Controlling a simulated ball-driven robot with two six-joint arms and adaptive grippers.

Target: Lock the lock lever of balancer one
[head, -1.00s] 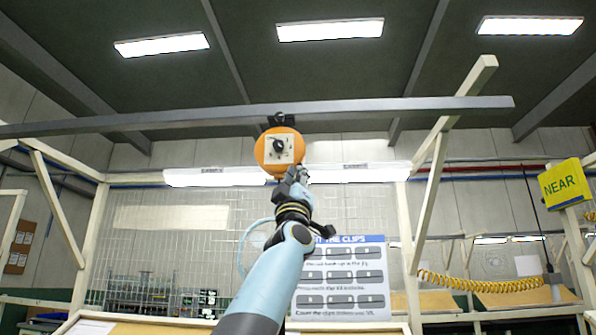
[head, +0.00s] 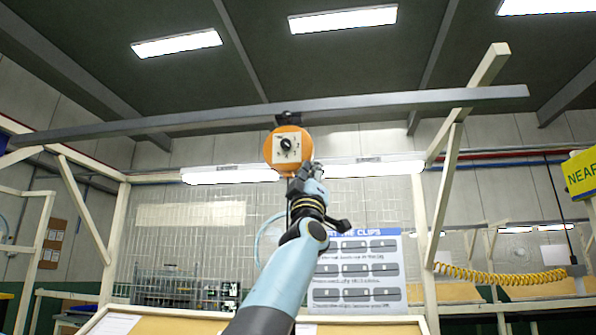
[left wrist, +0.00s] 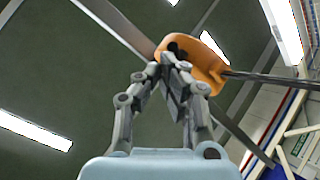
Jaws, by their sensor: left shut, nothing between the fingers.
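The balancer (head: 288,151) is an orange round body with a pale square face plate and a black knob. It hangs from the grey overhead beam. Which part is the lock lever I cannot tell. In the left wrist view the orange balancer (left wrist: 204,62) shows just beyond my fingertips, with a dark rod out to its right. My left gripper (head: 306,172) is just below and right of the balancer in the head view. In the left wrist view its fingers (left wrist: 172,58) are together and empty. Whether they touch the balancer I cannot tell. My right gripper is not in view.
The grey beam (head: 400,103) crosses above the balancer. A lit lamp strip (head: 225,176) runs behind it. A clips instruction board (head: 357,270) stands behind my left arm. A wooden post (head: 445,190) and a yellow NEAR sign (head: 580,174) are at the right.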

